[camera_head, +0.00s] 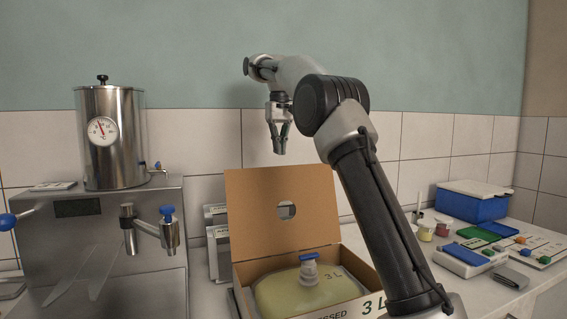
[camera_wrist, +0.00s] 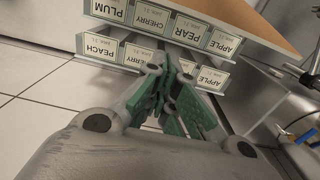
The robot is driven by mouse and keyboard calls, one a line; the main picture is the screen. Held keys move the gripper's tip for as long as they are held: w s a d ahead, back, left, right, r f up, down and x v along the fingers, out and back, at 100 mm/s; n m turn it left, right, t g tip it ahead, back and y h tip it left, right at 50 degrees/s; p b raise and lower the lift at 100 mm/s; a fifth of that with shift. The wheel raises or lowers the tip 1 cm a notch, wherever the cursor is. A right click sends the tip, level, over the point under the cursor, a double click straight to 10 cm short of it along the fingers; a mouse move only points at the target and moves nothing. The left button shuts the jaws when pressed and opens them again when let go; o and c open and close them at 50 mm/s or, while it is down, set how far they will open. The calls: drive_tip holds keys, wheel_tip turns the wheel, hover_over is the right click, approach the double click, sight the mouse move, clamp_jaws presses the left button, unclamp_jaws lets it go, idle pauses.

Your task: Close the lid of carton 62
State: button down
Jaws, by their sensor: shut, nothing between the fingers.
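A brown cardboard carton (camera_head: 345,309) stands at the bottom middle of the head view. Its lid (camera_head: 250,215), with a round hole in it, stands up at the back, open. Inside lies a yellowish bag (camera_head: 275,297) with a white and blue spout (camera_head: 309,270). The front reads "3 L"; the number 62 does not show. My gripper (camera_head: 280,149) is shut and empty, pointing down above and behind the lid's top edge, apart from it. In the wrist view my gripper (camera_wrist: 172,125) shows its green finger pads together; a brown board edge, probably the lid (camera_wrist: 255,25), is at the upper right.
Flavour labels (camera_wrist: 205,38) on racks stand behind the carton. A steel dispenser (camera_head: 110,135) with blue-handled taps is on the left. A blue box (camera_head: 470,207), coloured trays and small jars (camera_head: 425,233) occupy the right counter. A tiled wall is behind.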

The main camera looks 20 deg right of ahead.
drive_tip(key=s+f, duration=0.3)
drive_tip(key=f, duration=0.1)
drive_tip(key=shift+s+f, duration=0.15)
drive_tip(key=shift+s, duration=0.2)
drive_tip(key=shift+d, duration=0.1)
